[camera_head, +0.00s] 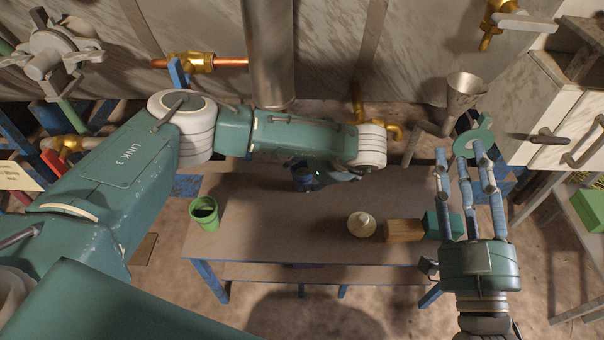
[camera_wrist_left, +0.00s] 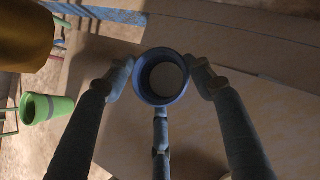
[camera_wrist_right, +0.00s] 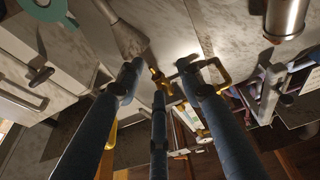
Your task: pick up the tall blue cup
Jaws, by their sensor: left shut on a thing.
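The tall blue cup (camera_wrist_left: 163,77) is in the left wrist view, seen from above into its open mouth, with my left gripper's fingers around it. My left gripper (camera_wrist_left: 161,85) is shut on the cup. In the head view the blue cup (camera_head: 303,180) shows only in part below my left forearm, over the table. I cannot tell whether its base touches the table. My right gripper (camera_head: 463,165) is raised at the right with its fingers spread and nothing between them. Its fingers also show apart in the right wrist view (camera_wrist_right: 161,85).
The wooden table (camera_head: 260,248) holds a green cup (camera_head: 204,213) at the left, a cream round item (camera_head: 361,223), and a wooden block (camera_head: 403,231) with a teal part (camera_head: 437,224) at the right. Pipes and brass valves (camera_head: 196,62) line the wall behind. The table's front middle is clear.

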